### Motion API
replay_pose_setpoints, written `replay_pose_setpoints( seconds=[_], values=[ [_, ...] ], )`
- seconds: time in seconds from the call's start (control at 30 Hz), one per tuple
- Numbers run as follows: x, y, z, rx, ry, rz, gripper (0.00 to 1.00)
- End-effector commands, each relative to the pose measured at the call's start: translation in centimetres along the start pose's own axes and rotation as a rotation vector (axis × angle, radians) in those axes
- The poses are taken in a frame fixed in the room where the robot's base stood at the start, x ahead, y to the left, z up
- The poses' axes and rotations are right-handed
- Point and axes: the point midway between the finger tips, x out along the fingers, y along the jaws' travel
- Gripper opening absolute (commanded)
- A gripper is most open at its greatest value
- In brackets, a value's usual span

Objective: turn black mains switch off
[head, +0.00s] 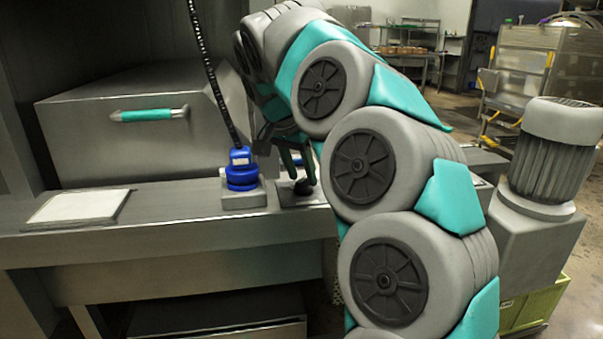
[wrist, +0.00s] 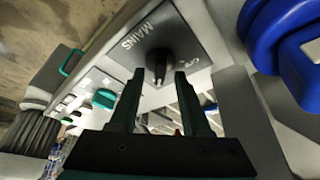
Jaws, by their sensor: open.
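The black mains switch (wrist: 157,62) sits on a grey plate marked MAINS in the wrist view, its knob just ahead of my fingertips. A partly hidden marking stands on the plate to its right. In the head view the switch (head: 303,187) shows as a small dark knob on the counter, partly covered by my fingers. My gripper (wrist: 159,75) is open, with one dark green finger on each side of the knob in the picture. I cannot tell whether the fingertips reach down around it or touch it. In the head view my gripper (head: 296,160) points down over the plate.
A blue plug (head: 241,170) with a black cable stands just left of the switch; it also shows in the wrist view (wrist: 285,45). A steel box with a teal handle (head: 148,115) stands behind. A white pad (head: 80,206) lies left. A grey motor (head: 545,155) stands right.

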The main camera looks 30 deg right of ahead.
Motion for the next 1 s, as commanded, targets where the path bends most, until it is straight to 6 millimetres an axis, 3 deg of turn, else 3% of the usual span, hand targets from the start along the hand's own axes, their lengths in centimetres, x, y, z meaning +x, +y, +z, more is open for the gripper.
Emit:
replay_pose_setpoints(
  seconds=[0.4,0.8,1.0],
  values=[
    [0.67,0.01,0.05,-0.001,0.0,0.001,0.46],
    [0.67,0.0,0.06,-0.002,0.0,0.001,0.01],
    [0.67,0.0,0.06,-0.002,0.0,0.001,0.0]
  ],
)
